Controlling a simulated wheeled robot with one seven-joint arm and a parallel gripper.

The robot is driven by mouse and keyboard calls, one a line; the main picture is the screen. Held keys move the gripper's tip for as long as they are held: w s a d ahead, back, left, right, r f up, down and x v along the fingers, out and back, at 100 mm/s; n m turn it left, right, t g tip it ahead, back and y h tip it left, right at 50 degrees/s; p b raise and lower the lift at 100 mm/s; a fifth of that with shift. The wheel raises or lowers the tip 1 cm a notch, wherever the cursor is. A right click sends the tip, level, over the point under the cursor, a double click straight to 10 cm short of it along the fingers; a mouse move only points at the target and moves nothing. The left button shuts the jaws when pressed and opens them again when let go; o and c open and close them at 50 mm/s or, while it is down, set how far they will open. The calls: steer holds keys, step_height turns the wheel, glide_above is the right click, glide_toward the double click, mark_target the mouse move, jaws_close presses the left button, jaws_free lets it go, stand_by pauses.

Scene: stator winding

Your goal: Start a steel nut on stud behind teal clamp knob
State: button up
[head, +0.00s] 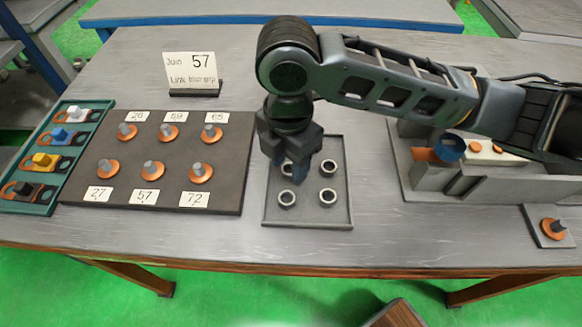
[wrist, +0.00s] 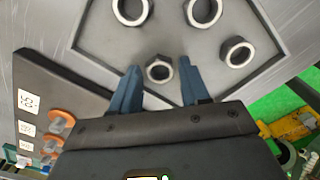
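Several steel nuts lie in a grey tray (head: 308,217) near the table's middle. My gripper (head: 287,174) points down over the tray's back left part. In the wrist view, my gripper (wrist: 160,72) is open, with its two blue fingers on either side of one nut (wrist: 159,71), apart from it. Other nuts (wrist: 237,53) lie beyond the fingertips. A round blue-teal knob (head: 449,149) sits on the grey fixture at the right. Studs with orange washers (head: 475,146) show to its right, partly hidden by my arm.
A dark board (head: 150,187) with studs, orange washers and number cards lies left of the tray. A teal rack (head: 31,208) with coloured blocks is at the far left. A sign (head: 190,73) stands behind. A small plate with a stud (head: 553,228) is at the right.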

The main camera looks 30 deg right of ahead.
steer(key=c, duration=0.7)
steer(key=shift+o, duration=0.2)
step_height(320, 180, up, 9)
steer(key=p, duration=0.7)
